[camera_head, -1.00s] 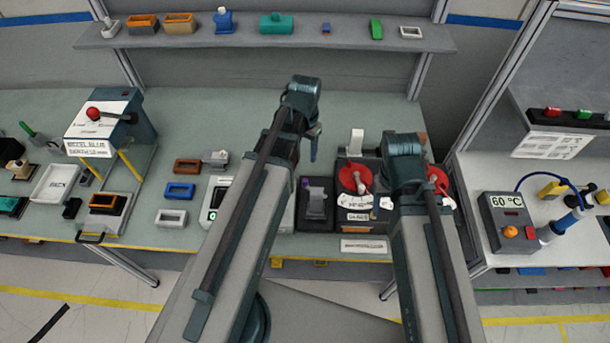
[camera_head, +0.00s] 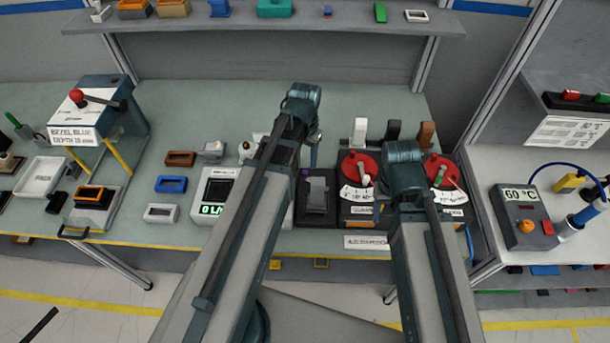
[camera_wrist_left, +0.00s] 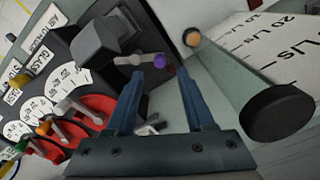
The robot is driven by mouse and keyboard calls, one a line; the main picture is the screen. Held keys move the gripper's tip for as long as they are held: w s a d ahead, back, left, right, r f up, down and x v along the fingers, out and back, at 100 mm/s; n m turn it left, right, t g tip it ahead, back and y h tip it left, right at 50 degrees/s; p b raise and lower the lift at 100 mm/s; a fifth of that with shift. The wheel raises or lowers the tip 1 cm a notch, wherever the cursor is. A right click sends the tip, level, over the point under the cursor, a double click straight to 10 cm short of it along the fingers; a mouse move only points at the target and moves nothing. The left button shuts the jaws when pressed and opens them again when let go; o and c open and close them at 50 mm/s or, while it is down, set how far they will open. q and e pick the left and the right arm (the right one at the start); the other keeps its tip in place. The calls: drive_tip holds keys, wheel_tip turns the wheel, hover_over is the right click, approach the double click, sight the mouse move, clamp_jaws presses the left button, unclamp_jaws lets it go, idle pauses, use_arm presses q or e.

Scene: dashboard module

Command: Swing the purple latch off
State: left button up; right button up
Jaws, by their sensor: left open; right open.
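The purple latch shows in the left wrist view as a grey lever with a purple tip (camera_wrist_left: 158,60), beside a dark fixture with a grey block (camera_wrist_left: 96,40). In the head view a small purple spot (camera_head: 305,173) shows at the upper left of this fixture's grey block (camera_head: 317,194). My left gripper (camera_wrist_left: 160,68) is open, pointing down, with the purple tip between the line of its two blue fingers. I cannot tell how far the tip lies below them. My right gripper's fingers are hidden behind its arm in the head view.
Right of the fixture stand red dials (camera_head: 357,168) with upright levers behind them. A scale with a green display (camera_head: 213,208) stands left of it, partly behind my left arm. A dark round knob (camera_wrist_left: 277,112) is close to my left gripper's right side. The back of the table is clear.

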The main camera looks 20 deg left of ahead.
sight(305, 172)
use_arm(q)
wheel_tip(305, 172, down, 5)
drive_tip(key=b, duration=0.4)
drive_tip(key=shift+f, duration=0.15)
clamp_jaws()
